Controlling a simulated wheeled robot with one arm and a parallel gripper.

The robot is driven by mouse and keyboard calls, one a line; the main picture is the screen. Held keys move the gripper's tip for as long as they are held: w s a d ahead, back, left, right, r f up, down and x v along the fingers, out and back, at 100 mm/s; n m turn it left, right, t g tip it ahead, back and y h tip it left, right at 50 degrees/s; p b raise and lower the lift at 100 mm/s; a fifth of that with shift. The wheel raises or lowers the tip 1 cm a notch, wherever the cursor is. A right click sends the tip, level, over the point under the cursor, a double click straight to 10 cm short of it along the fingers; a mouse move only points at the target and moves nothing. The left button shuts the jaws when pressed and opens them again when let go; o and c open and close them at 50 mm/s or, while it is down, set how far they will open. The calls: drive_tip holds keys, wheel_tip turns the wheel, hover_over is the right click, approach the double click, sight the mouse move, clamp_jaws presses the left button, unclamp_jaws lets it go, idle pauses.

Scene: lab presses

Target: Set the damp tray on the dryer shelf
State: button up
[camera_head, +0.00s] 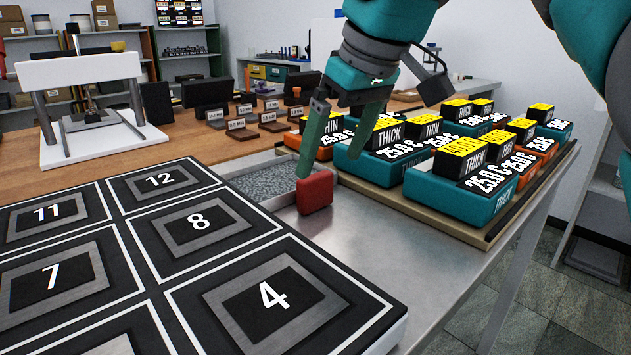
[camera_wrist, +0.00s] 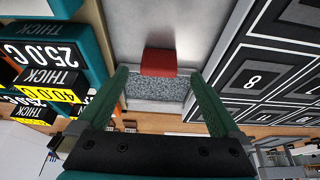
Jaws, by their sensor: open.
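A shallow metal tray (camera_head: 262,180) filled with grey speckled material sits on the steel bench top, with a red block-like handle (camera_head: 315,191) at its near end. I take it for the damp tray. In the wrist view the red handle (camera_wrist: 158,62) lies just past my fingertips, with the grey filling (camera_wrist: 152,88) between the fingers. My gripper (camera_head: 330,167) is open and empty, pointing down over the tray's handle end; one fingertip appears close to the handle, but contact cannot be told. I cannot identify the dryer shelf with certainty.
A black board with numbered squares (camera_head: 115,222) stands left of the tray. Teal and orange blocks labelled "25.0 C" and "THICK" crowd a wooden board (camera_head: 430,207) at the right. A white press-like stand (camera_head: 85,145) is at the back left. Bare steel (camera_head: 370,235) lies in front.

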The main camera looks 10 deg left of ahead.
sight(320, 177)
drive_tip(key=shift+x, duration=1.2)
drive_tip(key=shift+w+a+x, duration=0.1)
drive_tip(key=shift+x, duration=1.25)
drive_tip(key=shift+w+a+x, duration=0.1)
drive_tip(key=shift+a+x, duration=0.05)
drive_tip(key=shift+x, duration=1.2)
drive_tip(key=shift+r, duration=0.15)
drive_tip(key=shift+c, duration=0.2)
clamp_jaws()
drive_tip(key=shift+r, duration=0.1)
